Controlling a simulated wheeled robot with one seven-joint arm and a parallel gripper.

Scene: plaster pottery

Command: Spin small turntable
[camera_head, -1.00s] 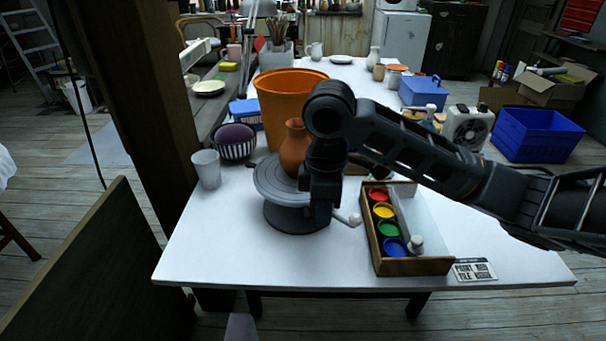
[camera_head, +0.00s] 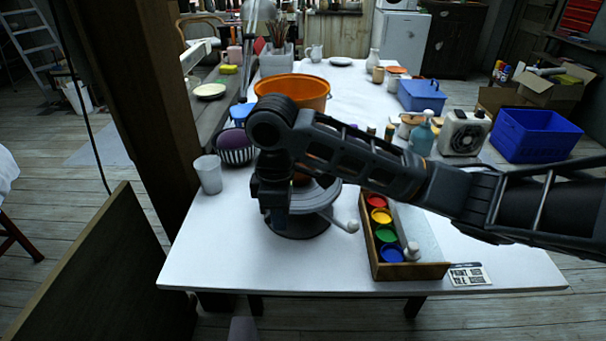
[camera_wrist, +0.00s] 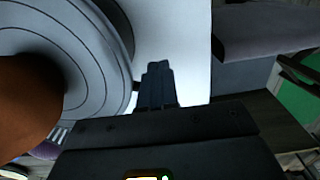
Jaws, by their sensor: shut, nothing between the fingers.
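The small grey turntable (camera_head: 318,197) stands on the white table, partly hidden behind my arm in the head view. Its ringed round top (camera_wrist: 92,62) fills the left of the wrist view. A terracotta vase (camera_wrist: 25,100) stands on it; in the head view my arm hides most of the vase. My gripper (camera_wrist: 157,72) is shut and empty, just beyond the turntable's rim, on the near left side of the turntable in the head view (camera_head: 277,222). I cannot tell whether the fingers touch the rim.
A wooden box of paint pots (camera_head: 410,271) stands right of the turntable. A grey cup (camera_head: 208,175), a striped bowl (camera_head: 236,156) and an orange bucket (camera_head: 300,88) stand left and behind. The white tabletop (camera_head: 225,262) is clear at the front left.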

